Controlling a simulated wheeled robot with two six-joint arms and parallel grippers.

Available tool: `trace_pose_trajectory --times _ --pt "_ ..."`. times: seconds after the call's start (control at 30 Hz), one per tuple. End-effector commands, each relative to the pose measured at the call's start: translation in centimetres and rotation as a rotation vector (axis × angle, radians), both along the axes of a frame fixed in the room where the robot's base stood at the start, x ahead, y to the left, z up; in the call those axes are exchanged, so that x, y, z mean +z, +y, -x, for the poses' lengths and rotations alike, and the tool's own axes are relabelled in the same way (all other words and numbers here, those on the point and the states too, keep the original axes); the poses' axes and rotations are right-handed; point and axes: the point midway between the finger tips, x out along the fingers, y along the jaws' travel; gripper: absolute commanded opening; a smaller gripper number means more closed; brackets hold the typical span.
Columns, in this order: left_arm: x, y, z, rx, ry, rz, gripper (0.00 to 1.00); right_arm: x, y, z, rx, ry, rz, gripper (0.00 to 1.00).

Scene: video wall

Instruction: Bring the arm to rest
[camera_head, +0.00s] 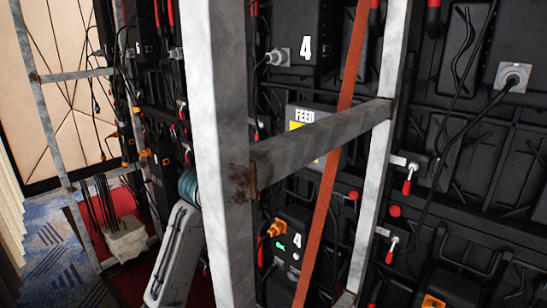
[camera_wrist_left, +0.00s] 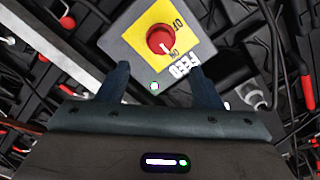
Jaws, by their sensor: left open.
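In the left wrist view my left gripper (camera_wrist_left: 160,82) is open, its two dark fingers apart with nothing held between them. Beyond the fingertips is the grey FEED box (camera_wrist_left: 130,40) with a yellow panel. A round red knob (camera_wrist_left: 160,39) sits on the panel; its white mark lies toward the ON lettering. A small pale light (camera_wrist_left: 155,86) shows near the box's lower edge. In the head view the FEED box (camera_head: 305,113) is partly hidden by a crossbar and an orange strap. A grey-white link of my left arm shows at lower left; its gripper is hidden there. My right gripper is not in view.
A metal post (camera_head: 222,150) and a crossbar (camera_head: 320,140) stand before the dark wall of panels and cables. An orange strap (camera_head: 335,150) runs down beside them. A white container (camera_head: 127,240) with cables stands on the red floor area at left.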

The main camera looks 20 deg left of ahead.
Motion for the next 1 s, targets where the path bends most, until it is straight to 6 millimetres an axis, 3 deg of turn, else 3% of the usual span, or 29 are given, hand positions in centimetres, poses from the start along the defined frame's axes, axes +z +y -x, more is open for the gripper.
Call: trace_pose_trajectory --times 0.37,0.47,0.57,0.77,0.87,1.0 --pt "-0.1 0.0 -0.1 0.001 0.003 0.001 0.6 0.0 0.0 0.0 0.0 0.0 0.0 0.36" --pt "-1.7 0.3 -0.8 0.014 0.036 0.018 0.6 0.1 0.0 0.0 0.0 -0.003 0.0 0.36" --pt "-5.9 1.1 -2.2 0.048 0.116 0.065 0.6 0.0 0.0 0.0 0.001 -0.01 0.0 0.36" --pt "-20.5 3.4 -4.0 0.172 0.361 0.192 0.6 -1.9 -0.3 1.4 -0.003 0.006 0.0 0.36" --pt "-28.1 4.3 -3.4 0.24 0.478 0.242 0.6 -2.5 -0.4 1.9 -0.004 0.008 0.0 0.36" --pt "-38.6 5.3 -0.8 0.334 0.631 0.297 0.6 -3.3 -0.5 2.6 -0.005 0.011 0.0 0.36"
